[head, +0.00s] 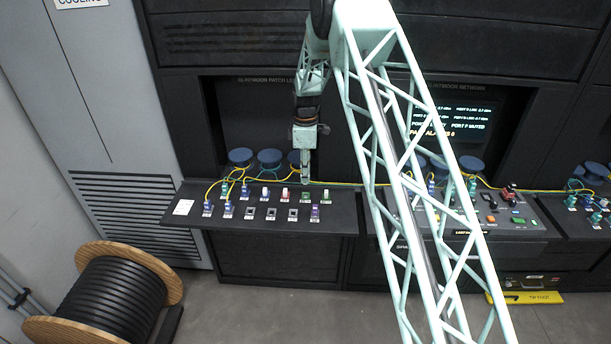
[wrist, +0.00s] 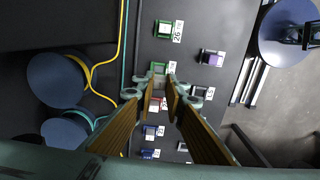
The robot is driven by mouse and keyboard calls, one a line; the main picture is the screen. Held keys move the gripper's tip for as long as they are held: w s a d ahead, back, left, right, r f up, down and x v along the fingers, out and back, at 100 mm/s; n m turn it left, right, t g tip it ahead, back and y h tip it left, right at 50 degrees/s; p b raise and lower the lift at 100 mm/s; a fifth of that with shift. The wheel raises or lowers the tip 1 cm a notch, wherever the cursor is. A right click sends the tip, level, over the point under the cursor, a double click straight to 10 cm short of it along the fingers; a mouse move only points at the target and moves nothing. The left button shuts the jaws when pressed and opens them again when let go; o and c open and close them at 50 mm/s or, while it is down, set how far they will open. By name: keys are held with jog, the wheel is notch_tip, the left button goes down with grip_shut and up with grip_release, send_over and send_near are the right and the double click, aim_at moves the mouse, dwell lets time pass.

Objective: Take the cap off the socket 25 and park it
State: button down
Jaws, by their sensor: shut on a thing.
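My gripper (head: 305,182) reaches straight down onto the sloping patch panel (head: 335,225) at the green fitting in the back row, second from the right. In the wrist view my gripper (wrist: 177,90) is closed to a narrow gap, shut on what seems to be the cap of socket 25. The cap is mostly hidden by the fingertips, so I cannot tell whether it is seated. Green socket 25 (wrist: 158,68) shows just beyond the tips, its label partly covered. Green socket 26 (wrist: 164,30) is farther up with its label readable.
A purple fitting (head: 315,212) and dark square fittings (head: 271,213) stand in the front row. A red fitting (head: 284,194) is left of the gripper. Yellow cables (wrist: 92,78) and blue round reels (wrist: 56,80) are close behind the panel.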

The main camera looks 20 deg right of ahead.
jog(key=shift+s+a, duration=3.7)
jog(key=shift+s, duration=0.35)
jog(key=shift+f+b, duration=2.1)
jog(key=shift+f, duration=1)
jog(key=shift+b, duration=0.5)
jog(key=shift+f+b, duration=0.3)
jog(key=shift+f, duration=0.3)
jog(key=c, duration=2.6)
grip_release()
jog(key=shift+o, duration=0.2)
jog(key=shift+r, duration=0.15)
